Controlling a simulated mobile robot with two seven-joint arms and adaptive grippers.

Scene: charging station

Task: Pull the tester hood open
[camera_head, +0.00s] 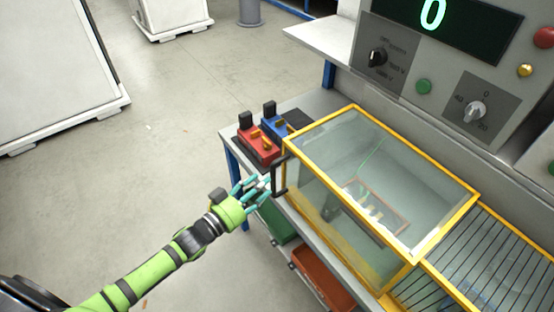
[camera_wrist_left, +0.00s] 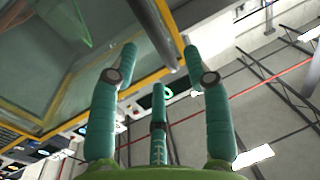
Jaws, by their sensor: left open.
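The tester hood (camera_head: 440,240) is a clear box with a yellow frame on the bench and looks closed. Its dark handle (camera_head: 279,180) stands upright on the hood's left side. My left gripper (camera_head: 262,184) is just left of the handle, with its teal fingers spread and pointing toward it. In the left wrist view the fingers (camera_wrist_left: 160,65) are open, and the dark handle bar (camera_wrist_left: 152,30) runs above and between their tips. The hood's yellow frame and clear panel (camera_wrist_left: 30,75) fill the upper left there. Whether a finger touches the handle cannot be told. My right gripper is out of view.
A red block (camera_head: 256,146) and a blue block (camera_head: 270,127) sit on the bench left of the hood. The control panel (camera_head: 440,75) with knobs rises behind. Green (camera_head: 277,222) and red bins (camera_head: 318,275) are below.

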